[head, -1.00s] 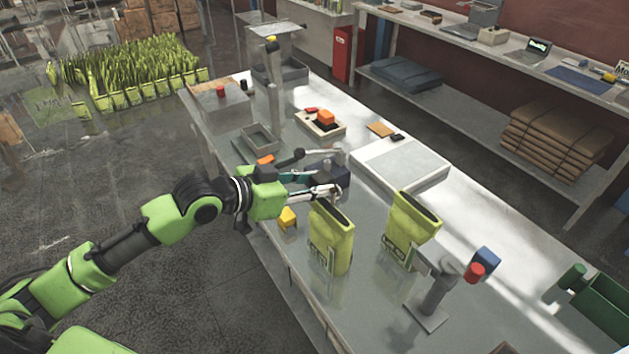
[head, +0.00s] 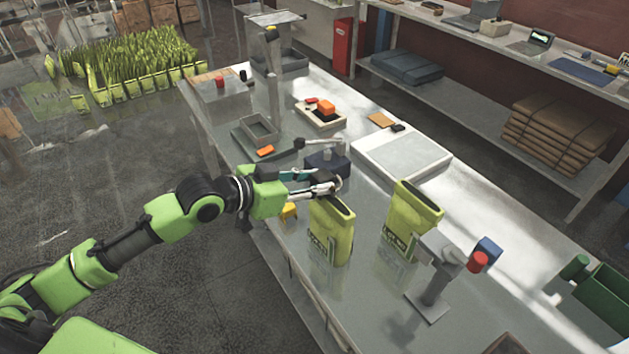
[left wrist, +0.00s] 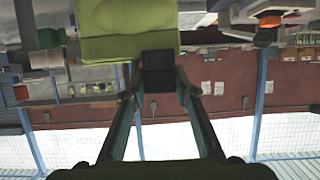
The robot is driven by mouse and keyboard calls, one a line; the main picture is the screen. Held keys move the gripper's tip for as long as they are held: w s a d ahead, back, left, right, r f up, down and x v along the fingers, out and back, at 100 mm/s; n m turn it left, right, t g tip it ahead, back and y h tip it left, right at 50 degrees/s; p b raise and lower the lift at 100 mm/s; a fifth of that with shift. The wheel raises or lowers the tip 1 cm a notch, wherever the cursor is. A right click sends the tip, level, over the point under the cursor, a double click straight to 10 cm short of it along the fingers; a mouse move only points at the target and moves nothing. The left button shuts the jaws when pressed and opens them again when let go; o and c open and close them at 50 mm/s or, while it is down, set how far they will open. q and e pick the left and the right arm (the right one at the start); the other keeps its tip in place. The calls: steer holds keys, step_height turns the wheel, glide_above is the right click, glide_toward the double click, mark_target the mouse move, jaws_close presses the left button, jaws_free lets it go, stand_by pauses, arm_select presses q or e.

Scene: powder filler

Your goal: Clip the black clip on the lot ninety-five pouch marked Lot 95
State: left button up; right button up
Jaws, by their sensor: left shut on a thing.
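My left gripper (head: 336,186) is shut on a small black clip (left wrist: 158,72), which shows between the fingertips in the left wrist view. In the head view the gripper is at the top edge of the nearer yellow-green pouch (head: 332,235), and the clip is hard to make out there. In the left wrist view the pouch (left wrist: 125,30) is right by the clip; whether they touch I cannot tell. A second yellow-green pouch (head: 412,222) stands upright to the right. Both pouches have front labels, too small to read surely. My right gripper is out of view.
A grey stand (head: 435,285) with red and blue pieces is right of the pouches. A dark block with a lever (head: 328,163) is just behind my gripper. A small yellow object (head: 289,210) lies beside the nearer pouch. A white flat-topped unit (head: 402,160) stands behind.

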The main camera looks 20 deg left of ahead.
arm_select(q)
steer(key=shift+f+b, duration=0.4)
steer(key=shift+f, duration=0.3)
stand_by(0.4)
steer(key=o, duration=1.2)
steer(key=shift+s+a, duration=0.15)
steer(key=v, duration=1.1)
steer(key=shift+s+a+r, duration=0.1)
steer(key=shift+s+r, duration=0.15)
steer(key=shift+a, duration=0.1)
